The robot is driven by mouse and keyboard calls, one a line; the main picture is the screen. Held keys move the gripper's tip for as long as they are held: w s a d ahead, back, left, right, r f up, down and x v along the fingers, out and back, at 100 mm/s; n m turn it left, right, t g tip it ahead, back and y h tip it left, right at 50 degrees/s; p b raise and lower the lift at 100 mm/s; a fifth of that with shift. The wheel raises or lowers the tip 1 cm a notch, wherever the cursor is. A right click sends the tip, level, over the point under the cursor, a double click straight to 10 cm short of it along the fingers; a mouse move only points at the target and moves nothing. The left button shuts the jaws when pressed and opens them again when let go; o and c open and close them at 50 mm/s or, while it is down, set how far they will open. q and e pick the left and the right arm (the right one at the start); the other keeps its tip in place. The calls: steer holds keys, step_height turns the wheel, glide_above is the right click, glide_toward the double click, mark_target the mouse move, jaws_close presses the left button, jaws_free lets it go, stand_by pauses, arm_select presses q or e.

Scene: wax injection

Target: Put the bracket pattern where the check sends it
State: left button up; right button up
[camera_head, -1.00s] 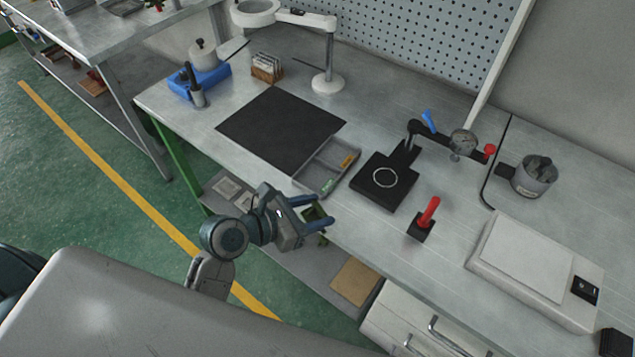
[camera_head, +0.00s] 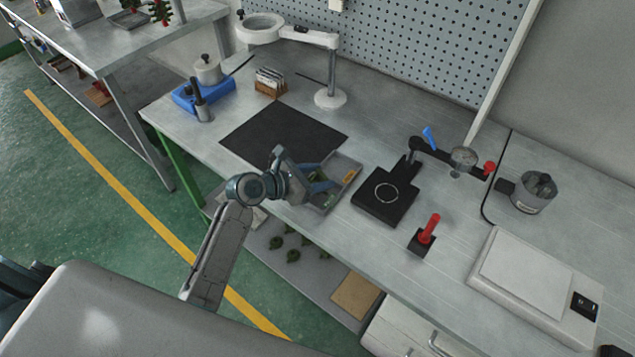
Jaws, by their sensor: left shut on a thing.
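My left gripper (camera_head: 328,184) is over the grey tray (camera_head: 352,184), reaching in from the left. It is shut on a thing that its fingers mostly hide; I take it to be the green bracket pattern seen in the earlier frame. The tray has an orange mark (camera_head: 349,175) toward its far end and green (camera_head: 323,200) near its front end. I cannot tell whether that green is the tray's label or part of the pattern, or whether the held thing touches the tray. My right gripper is not in view.
A black mat (camera_head: 275,127) lies behind the tray. A red-handled tool (camera_head: 429,228) and a white scale (camera_head: 528,275) stand to the right. A magnifier lamp (camera_head: 330,96) is at the back. Several green pieces (camera_head: 292,255) lie on the lower shelf.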

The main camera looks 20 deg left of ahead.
arm_select(q)
steer(key=shift+s+f, duration=0.1)
steer(key=shift+f, duration=1.4)
steer(key=shift+f, duration=0.15)
steer(key=o, duration=0.7)
steer(key=v, duration=1.2)
steer(key=shift+r+b, duration=0.2)
steer(key=shift+b, duration=0.1)
